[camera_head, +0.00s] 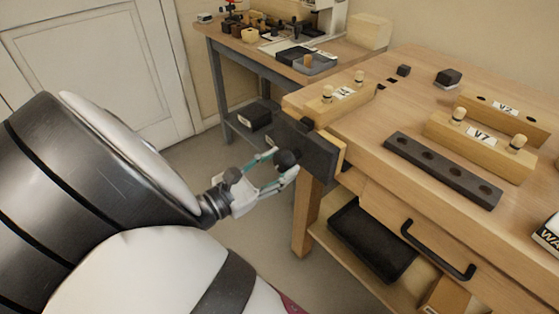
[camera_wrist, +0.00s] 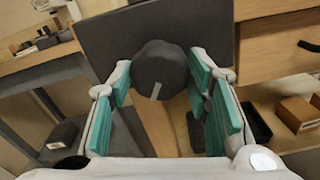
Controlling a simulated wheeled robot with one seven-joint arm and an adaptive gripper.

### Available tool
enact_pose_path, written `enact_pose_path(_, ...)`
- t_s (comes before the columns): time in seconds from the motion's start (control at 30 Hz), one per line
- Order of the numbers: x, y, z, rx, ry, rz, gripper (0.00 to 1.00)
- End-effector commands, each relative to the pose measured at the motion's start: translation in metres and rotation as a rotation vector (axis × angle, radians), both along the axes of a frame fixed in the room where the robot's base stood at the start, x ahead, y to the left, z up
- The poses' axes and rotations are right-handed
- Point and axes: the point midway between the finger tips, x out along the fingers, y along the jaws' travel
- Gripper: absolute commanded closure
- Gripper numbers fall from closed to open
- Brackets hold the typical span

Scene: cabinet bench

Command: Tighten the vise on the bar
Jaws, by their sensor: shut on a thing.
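The vise (camera_head: 318,155) is on the left end of the wooden bench, with a dark front plate. The plate also fills the upper middle of the wrist view (camera_wrist: 120,40). A round black knob (camera_head: 286,160) stands out from the plate and carries a pale line, visible in the wrist view (camera_wrist: 160,66). My gripper (camera_head: 281,166) has its teal-padded fingers on opposite sides of this knob and is shut on it. A wooden block with a white label and two pegs (camera_head: 347,92) sits on the bench top near the vise. I cannot make out a bar between the jaws.
On the bench (camera_head: 395,115) are a dark rail with holes (camera_head: 441,168) and wooden blocks labelled V7 (camera_head: 470,143) and V2 (camera_head: 505,118). Below are a drawer handle (camera_head: 437,252) and a black tray (camera_head: 370,243). A second table (camera_head: 275,55) with tools stands behind.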

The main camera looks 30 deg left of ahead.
Motion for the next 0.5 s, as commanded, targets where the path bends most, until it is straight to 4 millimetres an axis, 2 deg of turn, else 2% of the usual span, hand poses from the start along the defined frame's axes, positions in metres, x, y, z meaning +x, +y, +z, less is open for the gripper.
enact_pose_path(0.07,-0.0006,0.0000,-0.0004,-0.001,0.001,0.000,0.80)
enact_pose_path(0.1,-0.0007,0.0001,-0.0004,-0.001,0.002,0.000,0.47)
enact_pose_path(0.13,-0.0006,0.0000,-0.0004,-0.001,0.002,0.000,0.40)
enact_pose_path(0.5,-0.0024,0.0011,0.0000,-0.002,0.001,0.001,0.39)
